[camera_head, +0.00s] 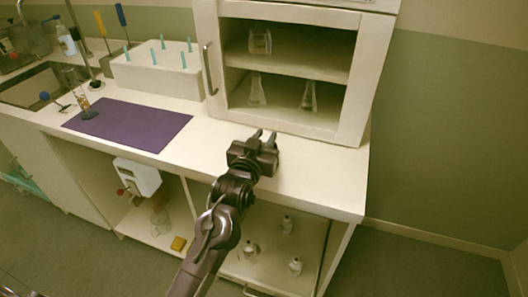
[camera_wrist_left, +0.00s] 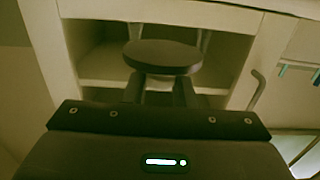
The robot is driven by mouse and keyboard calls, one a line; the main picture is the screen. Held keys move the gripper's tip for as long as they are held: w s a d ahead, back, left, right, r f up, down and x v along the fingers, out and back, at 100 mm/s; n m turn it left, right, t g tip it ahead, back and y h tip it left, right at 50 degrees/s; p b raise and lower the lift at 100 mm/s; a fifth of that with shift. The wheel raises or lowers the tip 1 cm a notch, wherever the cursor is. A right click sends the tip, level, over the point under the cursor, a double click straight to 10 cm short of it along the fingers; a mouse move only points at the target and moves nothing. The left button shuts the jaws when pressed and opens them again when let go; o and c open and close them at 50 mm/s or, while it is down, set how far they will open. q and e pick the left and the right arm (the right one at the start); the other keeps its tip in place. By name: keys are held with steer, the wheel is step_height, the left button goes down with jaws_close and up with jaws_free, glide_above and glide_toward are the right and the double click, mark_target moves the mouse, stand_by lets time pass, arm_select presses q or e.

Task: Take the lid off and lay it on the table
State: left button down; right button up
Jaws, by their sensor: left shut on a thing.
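My left gripper (camera_head: 265,138) is over the right part of the white table (camera_head: 315,178), in front of the open cabinet. In the left wrist view a dark, round, flat lid (camera_wrist_left: 162,55) sits at the tips of the two fingers, which are shut on it. The lid is hard to make out in the head view. I cannot tell how far above the table it is. My right gripper is not in view.
The white cabinet (camera_head: 350,128) holds several glass vessels behind the gripper. A purple mat (camera_head: 135,123) and a white rack (camera_head: 157,76) with teal pegs are to the left. Small bottles (camera_head: 287,225) stand on the lower shelf. Bare tabletop lies around the gripper.

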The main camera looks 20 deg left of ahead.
arm_select(q)
steer(key=shift+f, duration=2.15)
steer(key=shift+f, duration=0.1)
steer(key=c, duration=1.2)
jaws_free()
